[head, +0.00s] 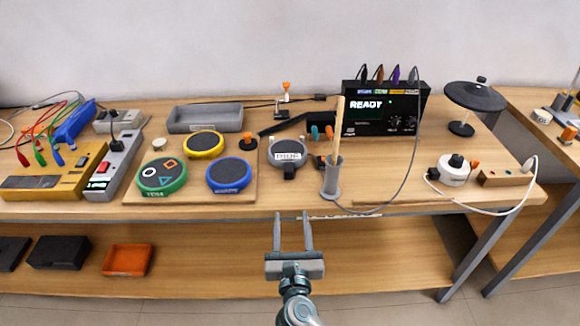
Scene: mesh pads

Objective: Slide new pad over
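Three round pads lie on a wooden board (205,188) on the table: a green-rimmed pad (161,174) with coloured shapes, a yellow-rimmed pad (203,144) and a blue-rimmed pad (229,174). A grey round pad (287,149) with a white label sits just right of the board. I cannot tell which one is the new pad. My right gripper (292,216) is open and empty, pointing at the table's front edge, below the grey pad in the picture. It appears apart from all pads. My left gripper is not in view.
A grey holder with a wooden stick (337,130) stands right of the grey pad. A black READY box (385,108) with a hanging cable stands behind. A grey tray (205,118) lies behind the board. The tabletop (385,175) right of the holder is mostly clear.

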